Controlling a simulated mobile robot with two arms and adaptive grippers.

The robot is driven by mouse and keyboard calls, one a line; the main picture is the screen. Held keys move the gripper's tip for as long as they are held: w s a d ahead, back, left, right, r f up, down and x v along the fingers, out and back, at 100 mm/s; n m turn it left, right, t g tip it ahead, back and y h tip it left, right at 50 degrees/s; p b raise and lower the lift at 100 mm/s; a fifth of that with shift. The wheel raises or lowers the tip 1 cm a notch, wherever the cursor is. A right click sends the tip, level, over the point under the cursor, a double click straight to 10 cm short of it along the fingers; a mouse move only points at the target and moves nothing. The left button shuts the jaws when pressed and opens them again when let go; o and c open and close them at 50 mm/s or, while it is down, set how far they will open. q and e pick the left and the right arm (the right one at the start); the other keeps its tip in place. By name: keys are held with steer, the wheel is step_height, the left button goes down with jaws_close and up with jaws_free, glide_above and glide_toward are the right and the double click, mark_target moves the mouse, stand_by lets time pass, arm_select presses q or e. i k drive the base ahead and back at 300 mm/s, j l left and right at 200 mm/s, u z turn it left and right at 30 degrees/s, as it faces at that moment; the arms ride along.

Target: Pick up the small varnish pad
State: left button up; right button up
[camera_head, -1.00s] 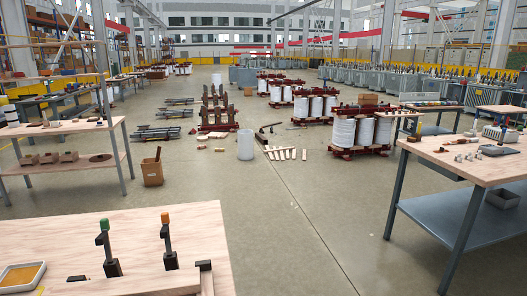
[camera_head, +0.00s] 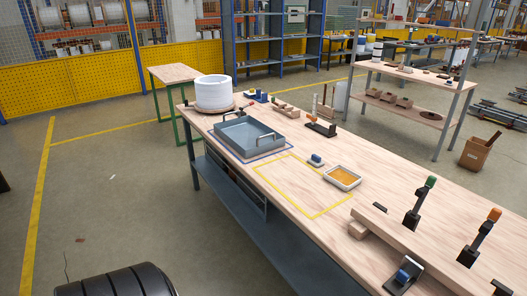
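A small pad-like block with a blue top (camera_head: 316,160) lies on the wooden workbench, beside the yellow-taped rectangle. It looks like the small varnish pad, but it is too small to be sure. A shallow white tray with amber varnish (camera_head: 342,178) sits just to its right. Another, larger blue-topped piece (camera_head: 406,275) sits on a dark holder at the bench's near edge. Neither of my grippers is in view.
A grey metal tray with handles (camera_head: 248,133) stands in a blue outline, left of the yellow outline (camera_head: 290,195), which is empty. A white cylinder (camera_head: 213,92) stands at the far end. Upright green- and orange-tipped clamps (camera_head: 419,203) and a long wooden bar (camera_head: 425,240) occupy the near part.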

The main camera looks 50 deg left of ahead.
mark_target(315, 160)
steer(key=u, duration=1.25)
